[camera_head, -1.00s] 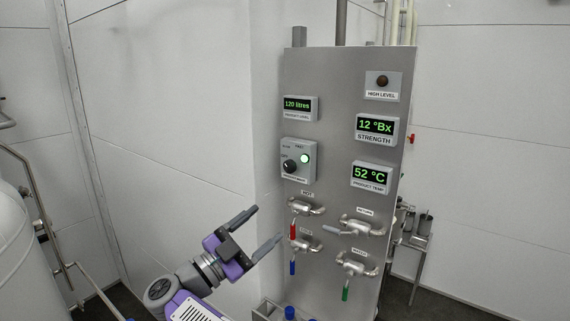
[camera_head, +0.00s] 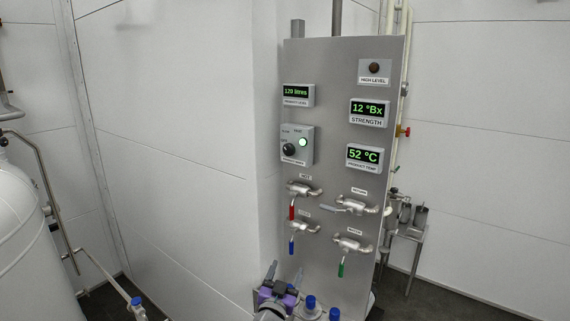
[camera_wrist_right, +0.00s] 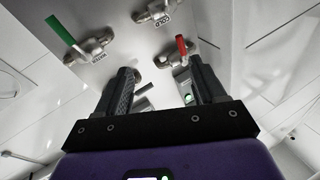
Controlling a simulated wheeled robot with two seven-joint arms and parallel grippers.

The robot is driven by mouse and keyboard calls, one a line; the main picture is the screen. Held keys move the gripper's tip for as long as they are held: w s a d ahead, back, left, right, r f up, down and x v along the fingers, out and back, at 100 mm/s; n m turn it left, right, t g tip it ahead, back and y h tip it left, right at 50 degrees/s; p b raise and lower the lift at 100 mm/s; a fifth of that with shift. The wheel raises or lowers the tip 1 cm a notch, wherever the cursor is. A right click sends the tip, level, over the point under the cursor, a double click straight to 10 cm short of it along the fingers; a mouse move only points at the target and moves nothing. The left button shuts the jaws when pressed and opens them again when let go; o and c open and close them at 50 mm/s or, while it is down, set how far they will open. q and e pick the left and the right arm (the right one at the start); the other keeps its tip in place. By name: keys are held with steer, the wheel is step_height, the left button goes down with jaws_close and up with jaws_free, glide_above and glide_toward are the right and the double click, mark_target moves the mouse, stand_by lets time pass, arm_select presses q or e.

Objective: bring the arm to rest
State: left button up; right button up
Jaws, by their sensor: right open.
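My right gripper (camera_head: 284,273) is low in the head view, in front of the lower left part of the grey control panel (camera_head: 325,80). Its two dark fingers are apart with nothing between them. In the right wrist view the open fingers (camera_wrist_right: 161,80) point up toward the valves, and the gap between them is empty. The gripper appears clear of the valve handles. Most of the right arm lies below the head view. My left gripper is not in view.
The panel carries valves with red (camera_head: 291,212), blue (camera_head: 291,247), green (camera_head: 341,269) and grey (camera_head: 334,208) handles. Blue-capped items (camera_head: 310,302) stand close right of the gripper. A white tank (camera_head: 30,240) and rail are at left. The space before the white wall (camera_head: 180,130) is clear.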

steer(key=d+f+n+g+y+b, duration=0.1)
steer(key=d+f+n+g+y, duration=0.2)
steer(key=f, duration=1.1)
steer(key=s+d+f+g+y+b, duration=0.1)
steer(key=s+d+f+g+y, duration=0.15)
steer(key=s+f, duration=0.55)
steer(key=s+d+f+g+y+b, duration=0.1)
steer(key=s+d+f+g, duration=0.3)
steer(key=f, duration=0.8)
steer(key=s+f+g+y+b, duration=0.1)
steer(key=s+f+g, duration=0.3)
steer(key=s, duration=1)
steer(key=s+f+g+y+b, duration=0.1)
steer(key=s+f+g, duration=0.4)
steer(key=s, duration=0.8)
steer(key=shift+s+f+y, duration=0.35)
steer(key=shift+f+y, duration=0.2)
steer(key=shift+f, duration=0.05)
